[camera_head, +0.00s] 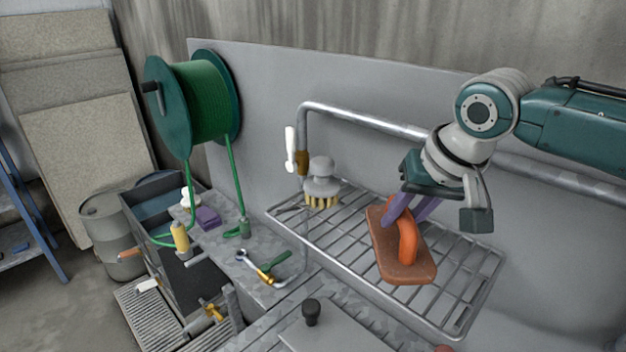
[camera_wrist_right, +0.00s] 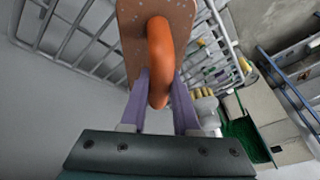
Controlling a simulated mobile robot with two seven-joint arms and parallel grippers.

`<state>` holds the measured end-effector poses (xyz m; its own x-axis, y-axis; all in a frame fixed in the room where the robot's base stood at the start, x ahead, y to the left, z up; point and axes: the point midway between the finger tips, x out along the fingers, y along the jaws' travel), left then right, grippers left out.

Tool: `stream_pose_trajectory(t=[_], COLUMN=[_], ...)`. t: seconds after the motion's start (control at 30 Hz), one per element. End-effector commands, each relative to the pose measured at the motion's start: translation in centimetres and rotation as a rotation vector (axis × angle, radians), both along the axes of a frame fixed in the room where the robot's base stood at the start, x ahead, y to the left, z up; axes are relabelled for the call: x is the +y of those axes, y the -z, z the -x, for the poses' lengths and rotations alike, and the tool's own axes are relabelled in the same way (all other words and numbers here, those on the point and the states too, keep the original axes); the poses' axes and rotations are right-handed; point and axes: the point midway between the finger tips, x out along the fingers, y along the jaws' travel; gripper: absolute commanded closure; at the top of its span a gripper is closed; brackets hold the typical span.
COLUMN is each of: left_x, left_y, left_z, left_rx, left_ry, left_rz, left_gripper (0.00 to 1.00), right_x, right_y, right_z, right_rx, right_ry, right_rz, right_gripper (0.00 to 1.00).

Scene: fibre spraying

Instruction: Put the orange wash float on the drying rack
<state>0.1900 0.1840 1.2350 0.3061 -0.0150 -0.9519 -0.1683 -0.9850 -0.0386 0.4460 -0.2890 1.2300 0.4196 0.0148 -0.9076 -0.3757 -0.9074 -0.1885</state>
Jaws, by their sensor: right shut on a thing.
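The orange wash float (camera_head: 403,262) has a flat brown-orange plate and a bright orange loop handle. My right gripper (camera_head: 402,215) has purple fingers and is shut on the handle. In the head view the float overlaps the right half of the wire drying rack (camera_head: 335,238); I cannot tell whether its plate touches the wires. In the right wrist view the handle (camera_wrist_right: 160,62) sits between the fingers (camera_wrist_right: 160,90), with the plate beyond it and rack wires (camera_wrist_right: 85,38) behind. My left gripper is not in view.
A grey scrubbing brush (camera_head: 321,183) stands on the rack's left part. A metal pipe (camera_head: 370,120) and a faucet (camera_head: 296,150) run above the rack. A green hose reel (camera_head: 200,105) hangs at left. A grey worktop (camera_head: 255,290) holds a sponge and small tools.

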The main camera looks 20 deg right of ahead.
Motion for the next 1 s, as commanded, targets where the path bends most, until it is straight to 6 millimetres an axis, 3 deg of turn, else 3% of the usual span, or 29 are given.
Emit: stream_pose_trajectory(t=[0.07,0.1,0.37,0.73,1.0], left_x=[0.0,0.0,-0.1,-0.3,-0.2], left_y=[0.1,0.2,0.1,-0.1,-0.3], left_z=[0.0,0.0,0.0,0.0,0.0], left_rx=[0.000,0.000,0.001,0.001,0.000], left_ry=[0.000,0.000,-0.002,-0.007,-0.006], left_rz=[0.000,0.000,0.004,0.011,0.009], left_gripper=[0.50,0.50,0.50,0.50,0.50], right_x=[0.0,0.0,0.0,0.0,-0.1], right_y=[0.2,0.3,0.2,-0.6,-4.7], right_z=[0.0,0.0,0.0,0.1,2.0], right_rx=[-0.001,0.000,0.000,-0.003,-0.003], right_ry=[0.001,0.001,0.000,-0.001,-0.002], right_rz=[-0.001,0.000,0.000,0.000,0.001], right_gripper=[1.00,0.70,0.41,0.41,0.41])
